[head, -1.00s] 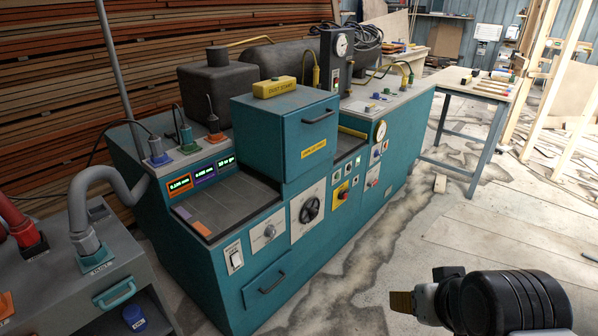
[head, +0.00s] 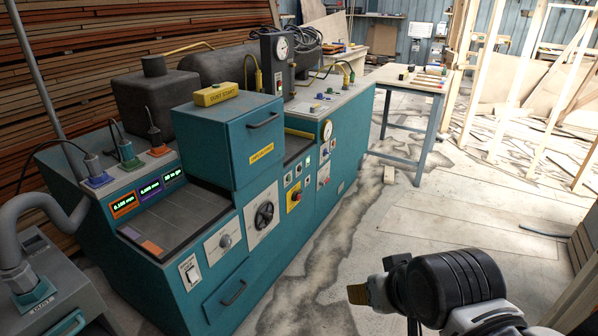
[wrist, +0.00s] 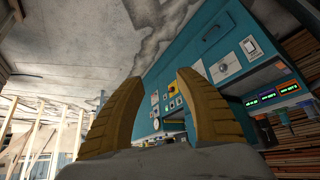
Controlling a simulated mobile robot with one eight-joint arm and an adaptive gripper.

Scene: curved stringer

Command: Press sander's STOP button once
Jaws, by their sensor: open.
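The teal machine (head: 215,230) fills the left and middle of the head view and also shows upside down in the wrist view (wrist: 205,45). Its front carries small buttons (head: 297,176) and a yellow plate with a red knob (head: 294,197). The same control panel (wrist: 171,97) shows between my fingers in the wrist view. The button labels are too small to read, so I cannot tell which is STOP. My gripper (head: 357,294) is at lower right, apart from the machine. In the wrist view its two tan fingers (wrist: 154,82) are spread, with nothing between them.
A grey cabinet (head: 50,290) with a hose stands at the near left. A worktable (head: 400,80) with small items stands beyond the machine. The floor (head: 460,200) right of the machine is mostly clear. Wooden framing (head: 470,75) stands behind.

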